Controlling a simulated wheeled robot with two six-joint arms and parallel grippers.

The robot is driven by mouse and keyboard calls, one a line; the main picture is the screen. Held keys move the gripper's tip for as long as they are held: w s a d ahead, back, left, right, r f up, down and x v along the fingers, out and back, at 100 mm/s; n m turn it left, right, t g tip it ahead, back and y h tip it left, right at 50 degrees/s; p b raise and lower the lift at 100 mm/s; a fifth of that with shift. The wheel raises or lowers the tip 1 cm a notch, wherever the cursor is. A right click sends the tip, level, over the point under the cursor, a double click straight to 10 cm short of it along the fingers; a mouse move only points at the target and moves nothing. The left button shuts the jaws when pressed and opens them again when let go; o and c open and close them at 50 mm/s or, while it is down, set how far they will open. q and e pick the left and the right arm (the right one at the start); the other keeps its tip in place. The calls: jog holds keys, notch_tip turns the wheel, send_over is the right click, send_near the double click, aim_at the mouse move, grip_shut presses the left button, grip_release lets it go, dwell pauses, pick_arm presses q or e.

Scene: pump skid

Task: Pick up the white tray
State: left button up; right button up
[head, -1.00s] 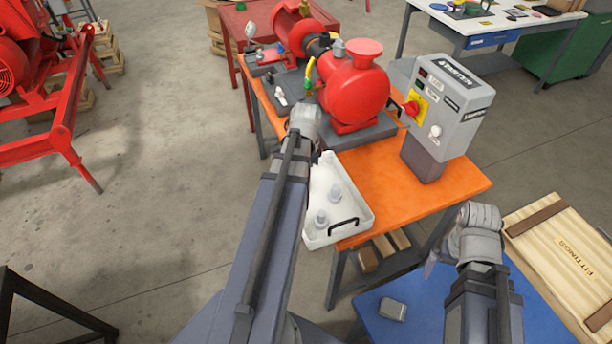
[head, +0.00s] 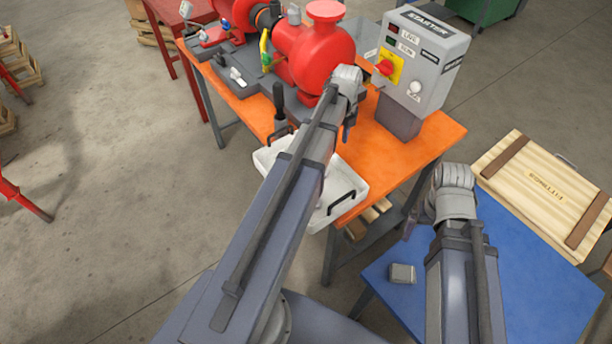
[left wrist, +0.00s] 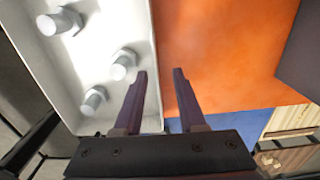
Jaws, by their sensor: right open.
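The white tray (head: 350,186) sits on the orange table at its front left edge, partly hidden behind my left arm. It has a dark handle at each end. In the left wrist view the tray (left wrist: 105,20) holds three grey bolts. My left gripper (head: 347,132) points down by the tray's right side; its fingers barely show there. In the left wrist view it (left wrist: 160,75) is open and empty, one finger over the tray's long wall, the other over the orange surface. My right gripper (head: 411,222) is over the blue table, mostly hidden by its wrist.
The red pump (head: 318,50) and the grey starter box (head: 425,60) stand on the orange table (head: 440,135) behind the tray. A blue table (head: 510,290) at right carries a wooden crate lid (head: 540,185) and a small grey block (head: 402,273).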

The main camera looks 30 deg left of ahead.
aim_at(336, 154)
pick_arm(q)
jog(key=f+b, duration=0.8)
jog(key=shift+s+a, duration=0.1)
jog(key=shift+s, duration=0.3)
jog(key=shift+r, duration=0.1)
grip_shut()
dwell(1.4)
